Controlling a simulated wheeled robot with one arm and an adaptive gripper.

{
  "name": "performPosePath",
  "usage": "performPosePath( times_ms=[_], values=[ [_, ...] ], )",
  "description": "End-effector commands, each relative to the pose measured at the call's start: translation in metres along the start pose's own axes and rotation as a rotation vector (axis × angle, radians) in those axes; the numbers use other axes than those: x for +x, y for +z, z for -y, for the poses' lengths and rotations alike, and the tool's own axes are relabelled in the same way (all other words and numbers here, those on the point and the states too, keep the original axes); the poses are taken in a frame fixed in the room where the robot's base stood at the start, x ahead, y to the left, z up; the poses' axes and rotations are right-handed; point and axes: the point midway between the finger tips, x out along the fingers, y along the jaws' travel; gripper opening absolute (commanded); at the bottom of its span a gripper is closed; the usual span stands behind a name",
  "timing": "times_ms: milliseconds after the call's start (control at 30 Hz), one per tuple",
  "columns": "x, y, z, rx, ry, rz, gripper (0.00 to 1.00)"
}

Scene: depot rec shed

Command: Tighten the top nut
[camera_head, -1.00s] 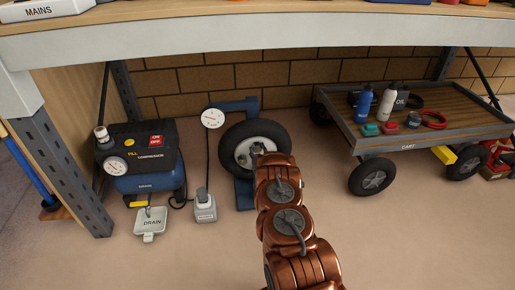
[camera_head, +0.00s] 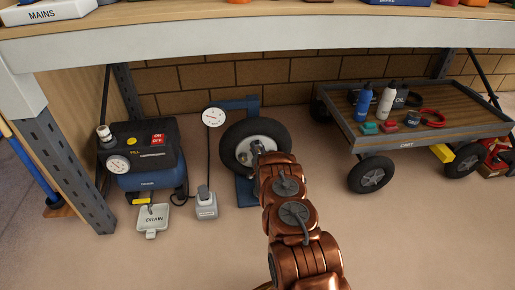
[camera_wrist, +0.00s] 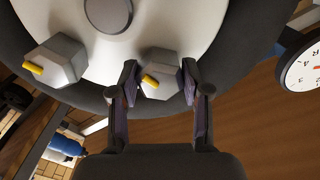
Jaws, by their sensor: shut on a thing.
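The wheel (camera_head: 238,139), a black tyre on a pale rim, stands on a blue stand below the bench. My gripper (camera_head: 257,149) is at its hub face, and the arm hides part of the rim. In the wrist view, which looks upside down, my gripper (camera_wrist: 162,84) is shut on a grey nut (camera_wrist: 157,85) with a yellow mark, one finger on each side. This nut seems to be the top nut. A second grey nut (camera_wrist: 58,62) with a yellow mark sits apart to the left. The round hub centre (camera_wrist: 108,13) is at the upper edge.
A dial gauge (camera_head: 214,117) stands left of the wheel. A compressor (camera_head: 140,157) and a drain box (camera_head: 152,219) are further left. A cart (camera_head: 445,134) carrying bottles is at the right. The bench edge (camera_head: 290,36) runs above.

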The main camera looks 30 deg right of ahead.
Motion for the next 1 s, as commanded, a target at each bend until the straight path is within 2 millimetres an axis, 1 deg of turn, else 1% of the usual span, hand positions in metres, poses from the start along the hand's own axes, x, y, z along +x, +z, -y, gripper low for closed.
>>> performPosePath(
  times_ms=[200,400,967,1000],
  values=[
    [-0.0009,0.0016,-0.0003,0.125,0.002,0.004,0.12],
    [-0.0008,0.0021,-0.0001,0.192,0.002,0.004,0.12],
    [-0.0007,0.0024,0.0005,0.221,0.001,0.005,0.12],
    [-0.0007,0.0024,0.0005,0.221,0.001,0.005,0.5]
  ],
)
